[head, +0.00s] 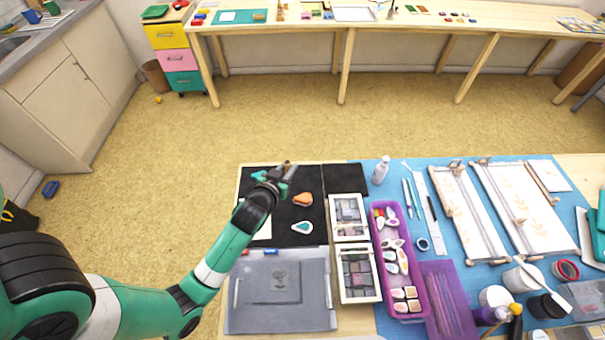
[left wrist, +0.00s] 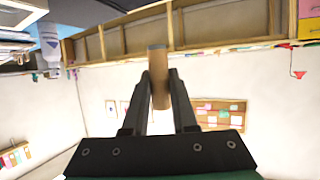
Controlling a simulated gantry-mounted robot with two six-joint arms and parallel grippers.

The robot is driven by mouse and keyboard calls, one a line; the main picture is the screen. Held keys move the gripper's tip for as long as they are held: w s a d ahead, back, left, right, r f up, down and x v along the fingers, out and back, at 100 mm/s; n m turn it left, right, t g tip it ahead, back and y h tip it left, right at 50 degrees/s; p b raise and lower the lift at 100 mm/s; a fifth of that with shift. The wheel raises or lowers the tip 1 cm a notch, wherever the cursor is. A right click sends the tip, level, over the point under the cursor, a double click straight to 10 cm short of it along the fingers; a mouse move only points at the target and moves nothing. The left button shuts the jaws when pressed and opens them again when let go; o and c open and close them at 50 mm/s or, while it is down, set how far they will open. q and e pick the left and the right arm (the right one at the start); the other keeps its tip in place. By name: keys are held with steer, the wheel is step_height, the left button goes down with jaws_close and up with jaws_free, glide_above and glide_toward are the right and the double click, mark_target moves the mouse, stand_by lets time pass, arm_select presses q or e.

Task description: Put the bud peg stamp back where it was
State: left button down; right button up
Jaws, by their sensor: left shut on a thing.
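My left gripper (head: 284,174) is above the black mat (head: 318,211) on the table, near the mat's back edge. It is shut on a small wooden peg (left wrist: 158,75), which looks like the peg stamp. The peg's top also shows in the head view (head: 287,164), between the fingertips. The bud design is not visible. In the left wrist view the fingers (left wrist: 160,90) close on the peg from both sides. My right gripper is not in view.
An orange-brown inkpad (head: 302,199) and a teal-and-white one (head: 302,227) lie on the black mat. White trays (head: 346,217) of dark squares stand beside it. A purple tray (head: 386,213) holds several pads. A grey board (head: 250,317) lies in front. A white bottle (head: 380,170) stands behind.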

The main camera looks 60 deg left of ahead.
arm_select(q)
steer(key=w+a+f+b, duration=0.1)
steer(key=w+f, duration=0.1)
steer(key=w+a+f+b, duration=0.3)
steer(key=w+f, duration=0.1)
steer(key=f, duration=0.1)
steer(key=shift+w+a, duration=0.25)
steer(key=shift+a, duration=0.05)
steer(key=shift+w+f+b, duration=0.15)
steer(key=shift+f+b, duration=1.25)
steer(key=shift+f, duration=0.5)
steer(key=c, duration=0.7)
jaws_free()
steer(key=shift+r, duration=0.15)
steer(key=shift+d+r+p, duration=0.1)
steer(key=shift+r+p, duration=0.15)
steer(key=shift+p, duration=0.2)
steer(key=p+v, duration=0.3)
steer(key=v, duration=0.7)
steer(key=shift+s+d+p, duration=0.2)
steer(key=shift+s+p, duration=0.1)
steer(key=shift+p, duration=0.1)
steer(key=shift+s+d+r, duration=0.2)
steer(key=shift+s+d, duration=0.15)
steer(key=shift+s, duration=0.05)
steer(key=shift+w+r, duration=0.1)
